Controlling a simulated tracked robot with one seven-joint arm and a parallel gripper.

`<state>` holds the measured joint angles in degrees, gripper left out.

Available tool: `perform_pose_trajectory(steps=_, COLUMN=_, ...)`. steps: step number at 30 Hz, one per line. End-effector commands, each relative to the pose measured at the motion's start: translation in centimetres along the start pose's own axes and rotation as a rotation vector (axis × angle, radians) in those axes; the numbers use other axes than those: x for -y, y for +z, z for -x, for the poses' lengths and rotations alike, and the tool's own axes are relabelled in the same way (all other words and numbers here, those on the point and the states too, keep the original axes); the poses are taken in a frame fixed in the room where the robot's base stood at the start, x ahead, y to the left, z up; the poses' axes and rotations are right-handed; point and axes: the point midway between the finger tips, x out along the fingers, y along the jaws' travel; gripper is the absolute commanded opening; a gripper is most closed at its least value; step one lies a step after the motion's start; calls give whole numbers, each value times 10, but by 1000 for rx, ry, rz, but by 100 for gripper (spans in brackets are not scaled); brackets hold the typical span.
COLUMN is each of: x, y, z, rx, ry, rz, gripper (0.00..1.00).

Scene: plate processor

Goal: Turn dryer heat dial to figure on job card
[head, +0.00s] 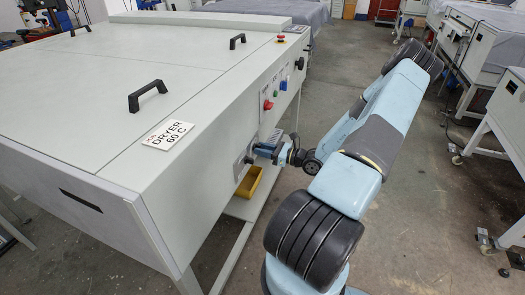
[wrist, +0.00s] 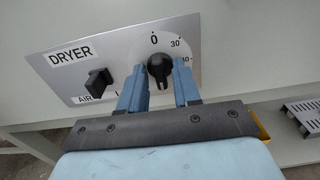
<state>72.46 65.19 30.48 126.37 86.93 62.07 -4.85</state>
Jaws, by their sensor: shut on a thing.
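The job card (head: 167,135) lies on the machine's top near the front corner and reads "DRYER 60 C". The dryer heat dial (wrist: 158,66) is a round black knob on a silver plate, with "0" above it and "30" to its upper right. Another figure further right is partly hidden by a finger. My gripper (wrist: 159,82) is shut on the dial, one blue finger on each side. I cannot tell the dial's exact setting. In the head view my gripper (head: 265,151) is at the machine's side panel and hides the dial.
A black AIR switch (wrist: 97,82) sits left of the dial on the DRYER plate (wrist: 66,77). A yellow bin (head: 249,182) is below the panel. Red (head: 268,105) and green (head: 276,94) controls are further along.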

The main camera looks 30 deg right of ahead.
Motion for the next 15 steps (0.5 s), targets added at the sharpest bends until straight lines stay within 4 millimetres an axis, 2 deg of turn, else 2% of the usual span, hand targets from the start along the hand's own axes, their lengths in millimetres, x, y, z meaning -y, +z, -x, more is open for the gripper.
perform_pose_trajectory(steps=4, x=-1, y=-1, z=1, rx=-3, ry=1, rz=-2, gripper=2)
perform_pose_trajectory(steps=5, x=-1, y=-1, z=1, rx=-3, ry=1, rz=-2, gripper=35)
perform_pose_trajectory(steps=6, x=-1, y=-1, z=1, rx=-3, ry=1, rz=-2, gripper=38)
perform_pose_trajectory(steps=15, x=0, y=-1, z=3, rx=-2, ry=0, rz=1, gripper=38)
